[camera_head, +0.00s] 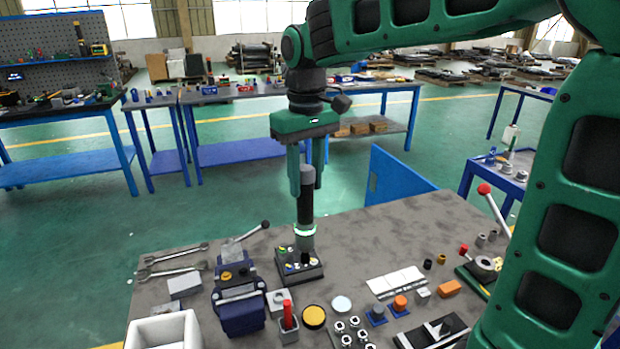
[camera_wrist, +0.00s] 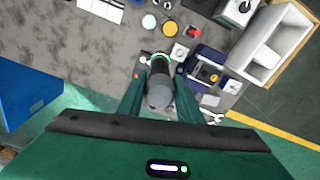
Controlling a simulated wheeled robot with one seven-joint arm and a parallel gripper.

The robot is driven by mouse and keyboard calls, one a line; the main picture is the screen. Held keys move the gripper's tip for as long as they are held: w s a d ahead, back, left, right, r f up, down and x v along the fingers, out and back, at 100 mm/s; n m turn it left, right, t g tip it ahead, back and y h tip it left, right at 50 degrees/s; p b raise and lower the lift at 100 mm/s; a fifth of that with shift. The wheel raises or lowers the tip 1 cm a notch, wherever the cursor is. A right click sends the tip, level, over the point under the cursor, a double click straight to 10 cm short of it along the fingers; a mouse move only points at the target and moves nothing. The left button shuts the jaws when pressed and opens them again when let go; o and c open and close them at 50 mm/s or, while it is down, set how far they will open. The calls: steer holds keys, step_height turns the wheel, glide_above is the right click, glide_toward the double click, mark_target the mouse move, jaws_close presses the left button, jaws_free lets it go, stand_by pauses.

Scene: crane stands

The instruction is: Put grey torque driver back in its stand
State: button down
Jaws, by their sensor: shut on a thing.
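The torque driver (camera_head: 305,205) has a grey cap, a black body, a lit green ring and a grey lower part. It hangs about upright in my gripper (camera_head: 306,180), which is shut on its upper part. In the wrist view the driver (camera_wrist: 160,92) is seen from its capped end, between the fingers of my gripper (camera_wrist: 159,94). Its lower end overlaps a black block (camera_head: 287,268) with small coloured parts on top, perhaps its stand. I cannot tell whether they touch. The driver hides most of this block in the wrist view.
A blue vise (camera_head: 240,312) stands left of the black block. A grey holed block (camera_head: 277,303) and a red-handled tool (camera_head: 287,314) are in front, near a yellow disc (camera_head: 314,317). Wrenches (camera_head: 172,260) lie at left.

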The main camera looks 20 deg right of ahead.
steer(key=s+a+r+n, duration=0.2)
steer(key=s, duration=0.9)
steer(key=s+a+r+n, duration=0.1)
steer(key=s+a+n, duration=0.1)
steer(key=s, duration=1)
steer(key=shift+a+r+n, duration=0.35)
steer(key=shift+a+n, duration=0.05)
steer(key=shift+a, duration=0.4)
steer(key=shift+f, duration=2.85)
steer(key=shift+s+f, duration=0.1)
steer(key=shift+f, duration=0.05)
step_height(320, 180, down, 9)
stand_by(0.4)
steer(key=c, duration=1.2)
jaws_free()
